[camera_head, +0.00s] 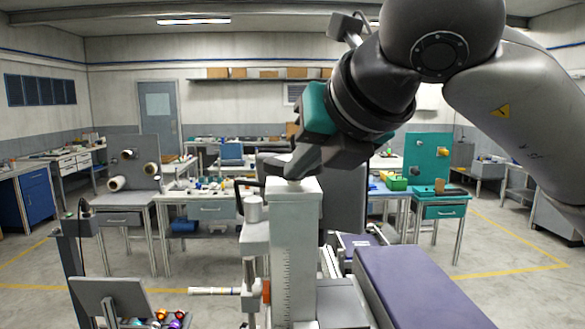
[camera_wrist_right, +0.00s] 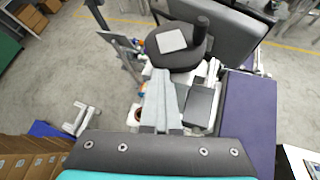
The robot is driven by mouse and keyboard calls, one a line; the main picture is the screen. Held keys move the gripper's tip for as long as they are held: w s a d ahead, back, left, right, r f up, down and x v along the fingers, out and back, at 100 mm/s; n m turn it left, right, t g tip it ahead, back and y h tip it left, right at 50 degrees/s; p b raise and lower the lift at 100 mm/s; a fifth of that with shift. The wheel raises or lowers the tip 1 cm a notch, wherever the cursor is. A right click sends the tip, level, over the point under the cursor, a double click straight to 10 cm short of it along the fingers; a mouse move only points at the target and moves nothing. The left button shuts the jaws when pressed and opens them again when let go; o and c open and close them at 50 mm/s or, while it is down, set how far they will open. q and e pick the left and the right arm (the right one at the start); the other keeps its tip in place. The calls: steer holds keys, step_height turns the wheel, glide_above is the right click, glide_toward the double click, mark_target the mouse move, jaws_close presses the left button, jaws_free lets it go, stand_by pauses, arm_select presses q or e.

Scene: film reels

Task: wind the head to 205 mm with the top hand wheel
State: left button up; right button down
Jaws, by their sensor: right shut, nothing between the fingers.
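The top hand wheel (camera_wrist_right: 187,60) shows in the right wrist view as a dark rounded disc with an upright knob (camera_wrist_right: 203,22) and a pale square on it. My right gripper (camera_wrist_right: 160,76) is shut and empty, its tips at the wheel's near edge; I cannot tell whether they touch it. In the head view my right gripper (camera_head: 290,170) is over the top of the pale column (camera_head: 303,225) and hides most of the wheel. A scale runs down the column's front, but its figures are too small to read. My left gripper is out of view.
A purple-topped bed (camera_head: 415,285) lies right of the column. A pale handle (camera_head: 212,291) sticks out to the left. Workbenches stand behind, with open floor between.

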steer(key=shift+w+d+r, duration=0.1)
steer(key=shift+w+d, duration=0.05)
steer(key=shift+w+d+r+b, duration=0.1)
steer(key=shift+d+b, duration=0.3)
steer(key=shift+d, duration=0.3)
stand_by(0.3)
steer(key=shift+w+d+b, duration=0.3)
steer(key=shift+d, duration=0.3)
steer(key=shift+s, duration=0.15)
